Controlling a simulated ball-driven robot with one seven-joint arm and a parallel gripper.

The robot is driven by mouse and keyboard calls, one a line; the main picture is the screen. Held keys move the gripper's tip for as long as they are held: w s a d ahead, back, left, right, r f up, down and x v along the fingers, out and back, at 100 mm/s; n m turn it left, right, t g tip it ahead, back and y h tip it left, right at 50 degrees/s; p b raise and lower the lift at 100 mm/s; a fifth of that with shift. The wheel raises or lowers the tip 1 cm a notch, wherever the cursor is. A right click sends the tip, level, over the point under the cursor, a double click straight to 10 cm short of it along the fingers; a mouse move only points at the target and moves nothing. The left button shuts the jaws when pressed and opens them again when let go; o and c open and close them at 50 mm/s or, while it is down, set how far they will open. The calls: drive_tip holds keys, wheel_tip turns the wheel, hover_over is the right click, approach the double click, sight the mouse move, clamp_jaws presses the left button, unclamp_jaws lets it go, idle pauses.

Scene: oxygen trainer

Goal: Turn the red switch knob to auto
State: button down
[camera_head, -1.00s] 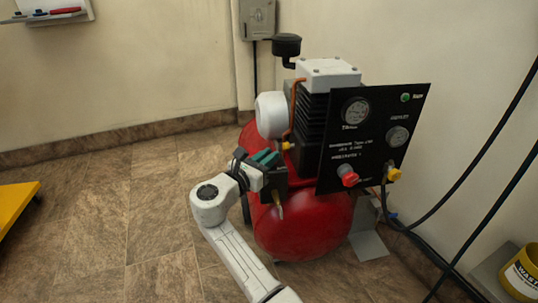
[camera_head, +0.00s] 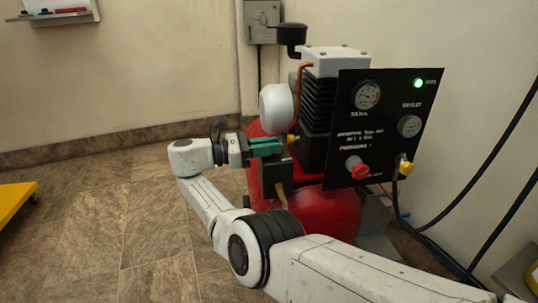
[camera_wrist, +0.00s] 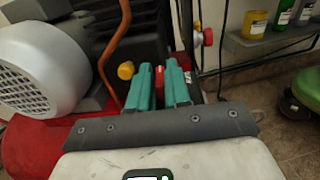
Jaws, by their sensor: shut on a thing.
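My gripper (camera_head: 265,147) has teal fingers and reaches in from the left at the top of a small dark switch box (camera_head: 270,176) on the red compressor tank. In the wrist view its fingers are shut on the red switch knob (camera_wrist: 160,75), seen as a narrow red strip between them. The fingers hide most of the knob and any auto mark, so its setting cannot be read. In the head view the fingers cover the knob.
The black gauge panel (camera_head: 345,130) stands close right of my gripper, with another red knob (camera_head: 356,166), a yellow knob (camera_head: 404,167) and a lit green lamp (camera_head: 419,83). The white motor housing (camera_head: 276,108) and copper pipe (camera_head: 299,95) are close above.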

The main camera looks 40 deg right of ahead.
drive_tip(key=shift+d+f+m+g+y+b, duration=0.1)
drive_tip(key=shift+m+g+y+b, duration=0.25)
drive_tip(key=shift+g+b, duration=0.25)
drive_tip(key=c, duration=1.2)
unclamp_jaws()
drive_tip(key=shift+o, duration=0.2)
